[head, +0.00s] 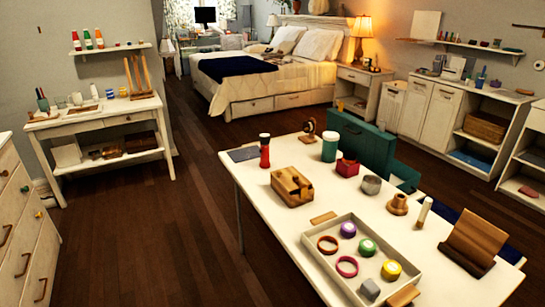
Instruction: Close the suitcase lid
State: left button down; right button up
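A teal piece with a flat upright face (362,145) stands behind the far edge of the white table. It looks like the raised lid of a suitcase, but I cannot be sure. A lower teal part (404,177) shows to its right, beside the table edge. The table and the things on it hide much of the teal object. Neither of my grippers is in view.
The white table (290,228) fills the foreground, with a tray (331,268) of rings and tape rolls, a wooden block (291,187) and jars. A bed (250,75) stands beyond. Dark wooden floor (190,215) is clear left of the table. White cabinets (428,108) line the right wall.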

aim_at(376, 149)
jog(key=i+l+z, duration=0.1)
jog(key=i+z, duration=0.45)
jog(key=z, duration=0.3)
jog(key=i+j+z, duration=0.1)
jog(key=z, duration=0.35)
jog(key=j+z, duration=0.65)
jog(key=z, duration=0.25)
jog(key=j+z, duration=0.1)
jog(key=j, duration=0.35)
jog(key=j+z, duration=0.1)
jog(key=j, duration=0.35)
jog(key=k+j+z, duration=0.15)
jog(key=j, duration=0.25)
jog(key=j+z, duration=0.1)
jog(key=j, duration=0.35)
jog(key=k+j+z, duration=0.1)
jog(key=j, duration=0.3)
jog(key=k+j+z, duration=0.1)
jog(key=j, duration=0.35)
jog(key=k+j+z, duration=0.1)
jog(key=j, duration=0.3)
